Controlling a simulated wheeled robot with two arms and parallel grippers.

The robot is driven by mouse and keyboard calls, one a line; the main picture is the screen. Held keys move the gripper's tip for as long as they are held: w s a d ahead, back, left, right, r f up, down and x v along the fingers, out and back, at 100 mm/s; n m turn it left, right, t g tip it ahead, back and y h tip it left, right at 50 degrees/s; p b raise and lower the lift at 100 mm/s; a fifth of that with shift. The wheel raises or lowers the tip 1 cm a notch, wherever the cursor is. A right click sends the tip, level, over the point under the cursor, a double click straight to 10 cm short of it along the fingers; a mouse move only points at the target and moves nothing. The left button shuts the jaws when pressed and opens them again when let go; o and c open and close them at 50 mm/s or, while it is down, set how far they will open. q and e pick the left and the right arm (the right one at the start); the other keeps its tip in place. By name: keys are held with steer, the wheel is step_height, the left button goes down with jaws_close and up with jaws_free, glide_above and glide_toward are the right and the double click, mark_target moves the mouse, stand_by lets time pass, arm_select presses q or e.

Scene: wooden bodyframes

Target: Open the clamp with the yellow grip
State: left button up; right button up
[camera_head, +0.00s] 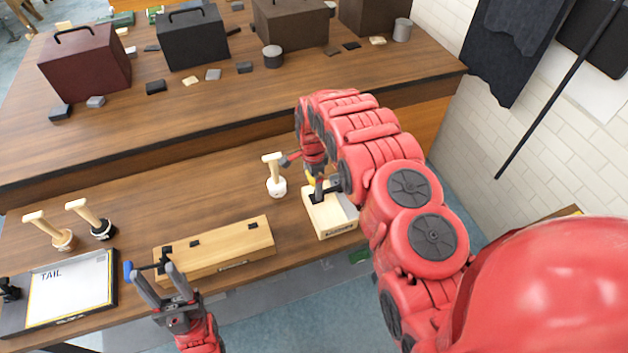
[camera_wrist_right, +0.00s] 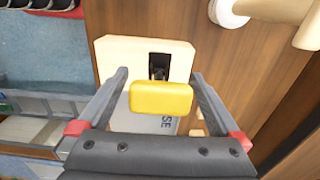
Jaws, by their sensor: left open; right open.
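The yellow grip (camera_wrist_right: 161,98) sits between the two spread fingers of my right gripper (camera_wrist_right: 160,74), with gaps on both sides. In the head view only a sliver of the yellow grip (camera_head: 311,177) shows beside my right gripper, whose fingers are mostly hidden by my arm. Its black clamp (camera_wrist_right: 160,66) is mounted on a pale wooden block (camera_wrist_right: 112,50); this block also shows in the head view (camera_head: 327,222). The clamp's joint is partly hidden by the grip. My left gripper (camera_head: 153,272) is open and empty, close to a clamp with a blue grip (camera_head: 128,270).
A long wooden box (camera_head: 225,250) carries the blue-grip clamp. A white-based stamp with a wooden handle (camera_head: 275,177) stands left of the pale block. Cases (camera_head: 85,65) stand on the rear table.

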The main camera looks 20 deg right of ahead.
jaws_close()
stand_by(0.3)
steer(key=shift+f, duration=0.1)
